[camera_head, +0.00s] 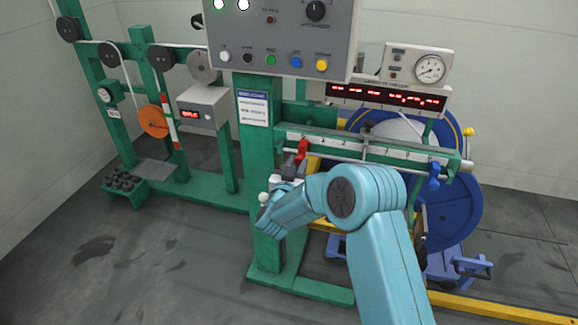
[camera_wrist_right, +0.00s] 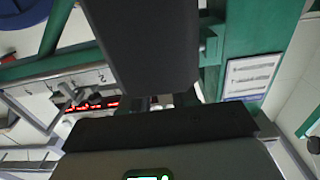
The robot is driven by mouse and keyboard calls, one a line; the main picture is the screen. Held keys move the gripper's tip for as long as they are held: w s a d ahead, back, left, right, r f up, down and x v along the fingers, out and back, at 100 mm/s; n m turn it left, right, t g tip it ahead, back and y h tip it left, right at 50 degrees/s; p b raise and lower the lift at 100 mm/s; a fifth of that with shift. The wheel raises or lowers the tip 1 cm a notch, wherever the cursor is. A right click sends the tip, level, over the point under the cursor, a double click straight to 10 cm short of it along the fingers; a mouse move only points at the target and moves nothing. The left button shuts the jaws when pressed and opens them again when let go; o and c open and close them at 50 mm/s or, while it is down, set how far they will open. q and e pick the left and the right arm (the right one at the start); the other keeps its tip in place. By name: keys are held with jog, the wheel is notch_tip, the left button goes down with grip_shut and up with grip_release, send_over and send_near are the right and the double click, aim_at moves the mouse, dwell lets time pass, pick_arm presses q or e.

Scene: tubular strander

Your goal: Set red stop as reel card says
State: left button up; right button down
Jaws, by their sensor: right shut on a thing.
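The red stop (camera_head: 302,149) sits near the left end of the white numbered scale (camera_head: 350,147), on the rail below the control box. My right gripper (camera_head: 293,170) reaches up to it from below and is shut on it, though the contact is small and partly hidden. A blue stop (camera_head: 434,174) sits near the right end of the same rail. A white card with a blue header (camera_head: 253,108) is on the green post; its print is too small to read. In the right wrist view, dark gripper parts (camera_wrist_right: 150,50) fill the middle and the red stop cannot be made out. My left gripper is not in view.
A control box (camera_head: 283,40) with coloured buttons hangs above the rail. A red-lit display (camera_head: 387,97) and a dial gauge (camera_head: 430,69) are behind it. A large blue reel (camera_head: 460,205) stands behind the right end of the rail.

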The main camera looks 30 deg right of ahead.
jog(key=s+d, duration=0.2)
jog(key=shift+s+d+b, duration=0.2)
jog(key=shift+s+b, duration=0.2)
jog(key=c, duration=0.9)
grip_release()
jog(key=shift+o, duration=0.2)
jog(key=b+v, duration=0.1)
jog(key=v, duration=1.5)
jog(key=shift+a, duration=0.15)
jog(key=shift+s, duration=0.1)
